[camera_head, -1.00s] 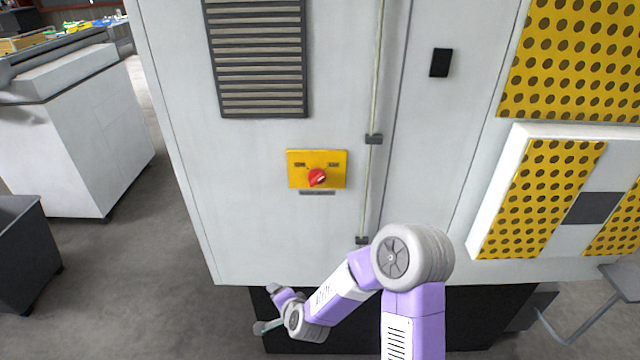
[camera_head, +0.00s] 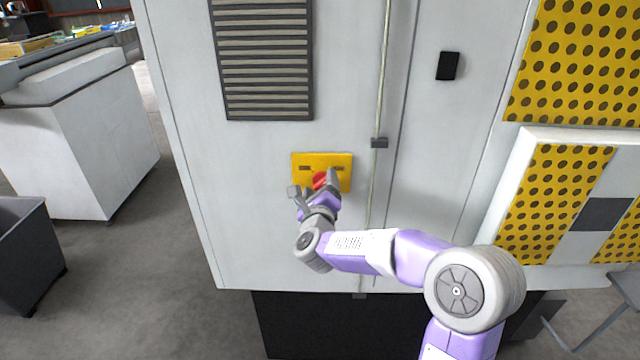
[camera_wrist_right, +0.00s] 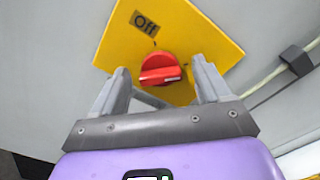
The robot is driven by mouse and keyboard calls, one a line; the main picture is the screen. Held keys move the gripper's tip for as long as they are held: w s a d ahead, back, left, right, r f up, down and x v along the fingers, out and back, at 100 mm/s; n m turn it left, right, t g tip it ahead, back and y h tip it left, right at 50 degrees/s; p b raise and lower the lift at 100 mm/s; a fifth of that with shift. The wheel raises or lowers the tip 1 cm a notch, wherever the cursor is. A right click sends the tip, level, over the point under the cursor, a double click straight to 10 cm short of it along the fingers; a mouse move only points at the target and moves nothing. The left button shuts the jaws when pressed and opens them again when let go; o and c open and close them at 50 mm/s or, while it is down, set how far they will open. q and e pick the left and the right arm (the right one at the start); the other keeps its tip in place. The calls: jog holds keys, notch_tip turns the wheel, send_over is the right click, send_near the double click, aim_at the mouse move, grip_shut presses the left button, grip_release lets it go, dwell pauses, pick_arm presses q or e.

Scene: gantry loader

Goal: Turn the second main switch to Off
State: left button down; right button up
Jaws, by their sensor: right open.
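The main switch is a red rotary knob (camera_head: 320,180) on a yellow plate (camera_head: 342,161) on the grey cabinet front. In the right wrist view the red knob (camera_wrist_right: 160,69) sits on the yellow plate (camera_wrist_right: 196,42), with a label reading "Off" (camera_wrist_right: 145,24) above and left of it. My right gripper (camera_head: 313,184) is open in front of the plate. In the right wrist view its fingers (camera_wrist_right: 163,80) stand apart, one on each side of the knob and slightly below it; I cannot tell whether they touch it. The knob is partly hidden by the gripper in the head view. My left gripper is not in view.
A vent grille (camera_head: 265,60) is above the plate. A vertical rod with a bracket (camera_head: 379,143) runs down the cabinet to the right. Yellow perforated panels (camera_head: 566,190) project at the right. A white cabinet (camera_head: 85,150) and dark bin (camera_head: 28,250) stand at the left.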

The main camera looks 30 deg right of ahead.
jog(key=shift+w+d, duration=0.25)
jog(key=shift+w, duration=0.15)
jog(key=c, duration=1)
jog(key=shift+c, duration=0.2)
